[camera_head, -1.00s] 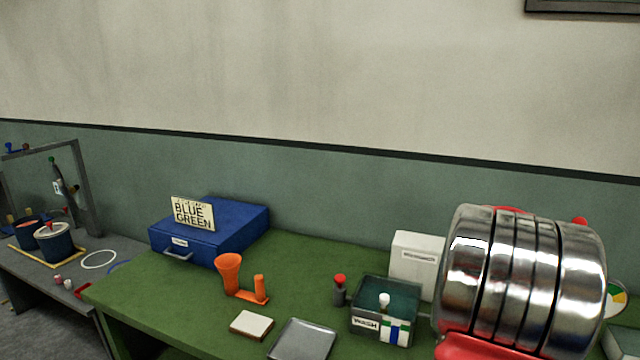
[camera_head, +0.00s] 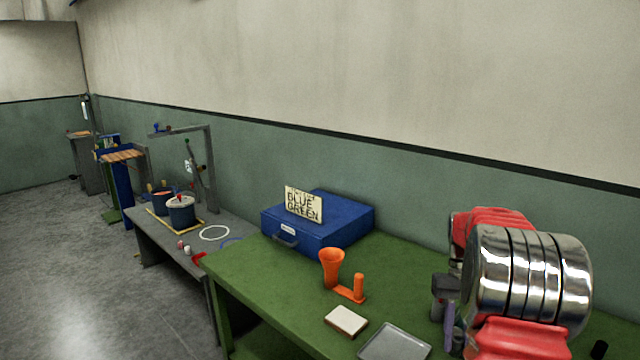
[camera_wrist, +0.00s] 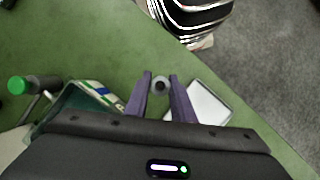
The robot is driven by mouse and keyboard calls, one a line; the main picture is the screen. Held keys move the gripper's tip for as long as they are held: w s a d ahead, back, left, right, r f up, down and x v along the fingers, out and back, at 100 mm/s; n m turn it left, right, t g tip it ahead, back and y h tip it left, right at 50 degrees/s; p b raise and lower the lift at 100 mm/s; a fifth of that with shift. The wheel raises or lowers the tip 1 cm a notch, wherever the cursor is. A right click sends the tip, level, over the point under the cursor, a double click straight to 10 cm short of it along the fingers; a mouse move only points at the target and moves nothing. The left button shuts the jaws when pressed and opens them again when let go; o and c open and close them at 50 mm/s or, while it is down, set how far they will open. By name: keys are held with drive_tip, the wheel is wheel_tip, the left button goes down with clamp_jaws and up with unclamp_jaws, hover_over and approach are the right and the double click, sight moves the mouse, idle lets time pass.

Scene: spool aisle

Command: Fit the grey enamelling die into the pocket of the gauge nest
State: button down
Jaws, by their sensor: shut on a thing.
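My gripper (camera_head: 447,318) is at the right in the head view, over the green bench, partly hidden by my arm. In the wrist view its two purple fingers (camera_wrist: 160,78) are shut on a small grey round piece, the enamelling die (camera_wrist: 160,85), with a dark spot in its middle. The die is held above the green top. I cannot make it out in the head view. I cannot pick out the gauge nest in either view.
The green bench (camera_head: 262,290) bears a blue case (camera_head: 345,222) with a sign, an orange funnel stand (camera_head: 332,265), a white-topped block (camera_head: 346,320) and a grey tray (camera_head: 395,345). A grey table (camera_head: 165,237) with pots stands left. Open floor (camera_head: 60,250) lies beyond.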

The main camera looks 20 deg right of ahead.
drive_tip(key=w+a+f+n, duration=0.2)
drive_tip(key=w+a, duration=0.3)
drive_tip(key=a, duration=0.5)
drive_tip(key=w+a+f+n+h, duration=0.1)
drive_tip(key=w+a, duration=0.4)
drive_tip(key=a, duration=0.6)
drive_tip(key=w+a+f+n+h, duration=0.1)
drive_tip(key=w+a+f+n, duration=0.1)
drive_tip(key=a, duration=0.9)
drive_tip(key=w+f, duration=0.1)
drive_tip(key=w, duration=0.1)
drive_tip(key=shift+w+a+f+n+g, duration=0.15)
drive_tip(key=shift+w+a+n+g, duration=0.15)
drive_tip(key=shift+w, duration=0.1)
